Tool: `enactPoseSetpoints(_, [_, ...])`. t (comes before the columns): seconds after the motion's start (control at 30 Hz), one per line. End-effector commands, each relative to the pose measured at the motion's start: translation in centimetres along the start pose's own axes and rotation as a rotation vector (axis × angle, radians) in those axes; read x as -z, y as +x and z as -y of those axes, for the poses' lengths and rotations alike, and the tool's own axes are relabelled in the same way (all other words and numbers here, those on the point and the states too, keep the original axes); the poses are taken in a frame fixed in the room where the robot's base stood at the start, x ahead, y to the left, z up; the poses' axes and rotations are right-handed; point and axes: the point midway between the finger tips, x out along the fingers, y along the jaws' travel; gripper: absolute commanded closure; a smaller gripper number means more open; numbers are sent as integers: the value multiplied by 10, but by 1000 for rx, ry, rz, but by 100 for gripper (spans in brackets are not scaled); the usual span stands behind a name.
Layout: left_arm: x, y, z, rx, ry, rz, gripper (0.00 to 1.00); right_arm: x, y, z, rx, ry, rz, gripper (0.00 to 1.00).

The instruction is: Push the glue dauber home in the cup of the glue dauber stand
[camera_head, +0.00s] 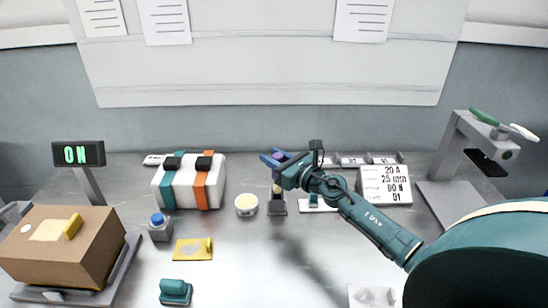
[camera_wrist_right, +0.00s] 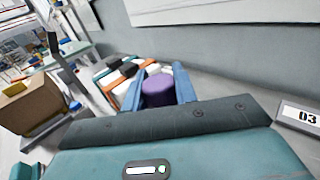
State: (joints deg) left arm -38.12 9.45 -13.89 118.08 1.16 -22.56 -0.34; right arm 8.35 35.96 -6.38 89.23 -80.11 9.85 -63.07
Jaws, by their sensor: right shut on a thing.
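My right gripper (camera_head: 275,161) comes in from the right, above the glue dauber stand (camera_head: 278,207), a small grey block on the table. It is shut on the glue dauber, whose purple top (camera_wrist_right: 158,90) sits between the two blue fingers in the right wrist view. In the head view, a pale yellowish part of the dauber (camera_head: 277,188) shows below the gripper, right at the top of the stand. The dauber looks about upright. The cup's inside is hidden, so I cannot tell how deep the dauber sits. My left gripper is not in view.
A round cream tub (camera_head: 246,205) stands just left of the stand. A white case with teal and orange straps (camera_head: 190,182) is further left. A label sign (camera_head: 385,185) stands to the right, beyond my forearm. The table in front of the stand is clear.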

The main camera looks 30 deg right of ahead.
Motion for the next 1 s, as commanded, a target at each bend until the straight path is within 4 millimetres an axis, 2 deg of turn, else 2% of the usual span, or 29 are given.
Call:
enactPoseSetpoints(0.4, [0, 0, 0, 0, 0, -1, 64, 0, 0, 0, 0, 0, 1, 95])
enactPoseSetpoints(1.0, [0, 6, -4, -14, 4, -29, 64, 16, 0, 0, 1, 0, 1, 95])
